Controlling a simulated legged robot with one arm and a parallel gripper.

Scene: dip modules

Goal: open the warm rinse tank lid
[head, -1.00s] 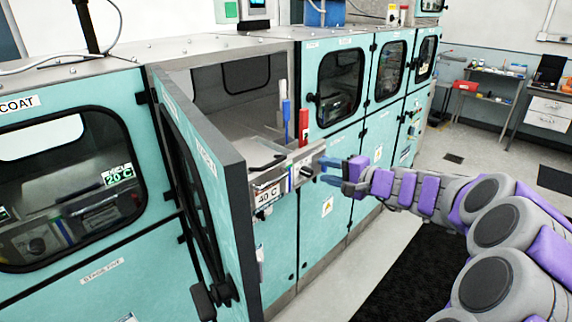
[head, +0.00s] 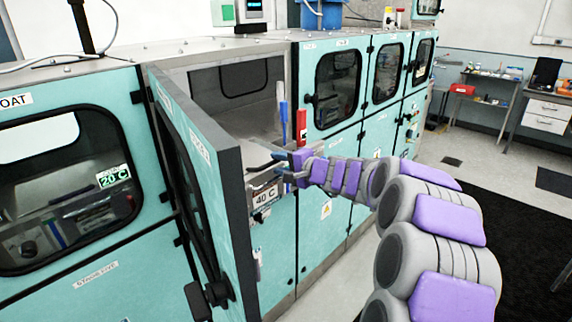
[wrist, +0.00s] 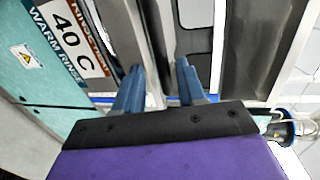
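The warm rinse tank (head: 262,213) sits inside the open cabinet in the head view, its front marked 40 C. Its label (wrist: 66,38) reads WARM RINSE at upper left in the wrist view. The grey lid (head: 245,148) on top has a dark handle, now largely hidden by my gripper. My gripper (head: 284,168) is at the tank's front right edge, over the lid's near side. In the wrist view its two blue fingers (wrist: 160,82) are apart with nothing clearly between them. I cannot tell whether they touch the lid or handle. The lid looks closed.
The open teal cabinet door (head: 225,215) stands close left of the tank. A blue marker (head: 284,122) and a red one (head: 301,128) stand just behind my gripper. Closed teal cabinets (head: 340,120) continue to the right.

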